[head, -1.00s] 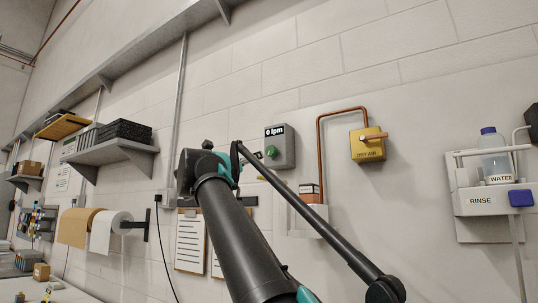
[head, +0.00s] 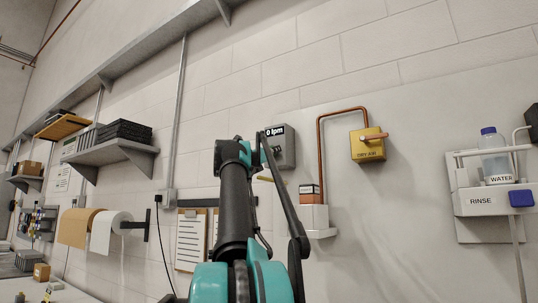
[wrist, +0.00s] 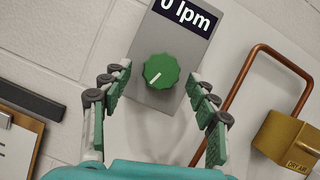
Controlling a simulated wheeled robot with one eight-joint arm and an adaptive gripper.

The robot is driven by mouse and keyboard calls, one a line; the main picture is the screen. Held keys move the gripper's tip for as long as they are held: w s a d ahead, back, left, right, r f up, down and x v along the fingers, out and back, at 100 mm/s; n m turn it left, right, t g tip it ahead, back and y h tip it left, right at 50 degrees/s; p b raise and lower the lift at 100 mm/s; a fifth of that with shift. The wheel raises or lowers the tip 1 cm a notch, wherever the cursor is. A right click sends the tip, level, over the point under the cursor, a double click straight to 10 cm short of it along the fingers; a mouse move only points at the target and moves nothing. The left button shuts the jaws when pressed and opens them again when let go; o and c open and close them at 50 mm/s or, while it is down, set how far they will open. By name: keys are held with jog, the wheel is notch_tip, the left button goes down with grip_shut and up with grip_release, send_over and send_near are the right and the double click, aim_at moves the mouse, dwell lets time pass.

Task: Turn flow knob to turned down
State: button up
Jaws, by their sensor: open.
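The flow knob (wrist: 161,71) is a round green ribbed knob with a white pointer line aimed to the lower left in the wrist view. It sits on a grey flow box (wrist: 174,40) whose dark display reads 0 lpm. The box also shows in the head view (head: 288,152), where my arm hides the knob. My gripper (wrist: 158,77) is open in the wrist view, with one finger on each side of the knob. The fingers appear apart from the knob. How far they stand from it in depth, I cannot tell.
A yellow DRY AIR box (head: 368,144) with a copper pipe (head: 319,150) is on the wall to the right. A white holder (head: 315,218) is below the flow box. Clipboards (head: 191,243) hang to the left. A rinse station (head: 487,203) is at far right.

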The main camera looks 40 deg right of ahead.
jog(key=shift+d+r, duration=0.1)
jog(key=shift+d, duration=0.1)
jog(key=shift+w, duration=0.1)
jog(key=c, duration=1.2)
jog(key=shift+o, duration=0.2)
jog(key=shift+n, duration=0.4)
jog(key=shift+s+d+r+n+t+y, duration=0.1)
jog(key=shift+s+r+n+t+y, duration=0.2)
jog(key=shift+n+y, duration=1.75)
jog(key=shift+r+n+t+y, duration=0.1)
jog(key=shift+n+t+y, duration=0.3)
jog(key=shift+n, duration=3.35)
jog(key=shift+s+d+r+n+t+y, duration=0.15)
jog(key=shift+n+t+y, duration=0.6)
jog(key=shift+n, duration=2.15)
jog(key=shift+a+n+g+y, duration=0.1)
jog(key=shift+n+g+y, duration=0.2)
jog(key=shift+g+y, duration=0.15)
